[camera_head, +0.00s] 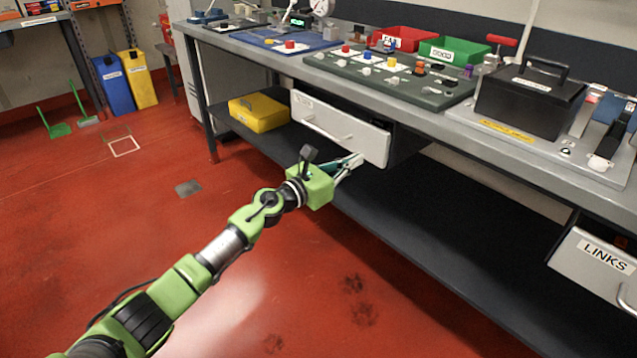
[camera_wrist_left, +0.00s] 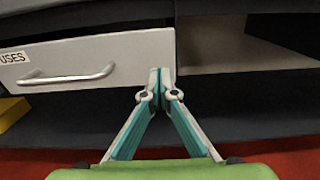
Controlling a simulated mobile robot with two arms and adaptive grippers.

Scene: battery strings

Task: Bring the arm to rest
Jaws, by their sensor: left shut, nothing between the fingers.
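My left gripper (camera_head: 352,162) reaches in from the left in the head view, at the end of my green arm. It is in front of the right part of a pale drawer (camera_head: 345,128) under the bench. In the left wrist view its fingers (camera_wrist_left: 158,82) meet at the tips with nothing between them. The drawer shows there too, with a label reading "USES" and a bar handle (camera_wrist_left: 66,77) left of the fingers. The fingers are apart from the handle; whether they touch the drawer front I cannot tell. My right gripper is not in view.
The bench (camera_head: 450,112) carries a green board (camera_head: 395,80), red and green bins and a black box (camera_head: 530,98). A yellow bin (camera_head: 259,111) sits on the lower shelf (camera_head: 420,225). A "LINKS" drawer (camera_head: 597,265) is at right. The red floor around my arm is mostly clear.

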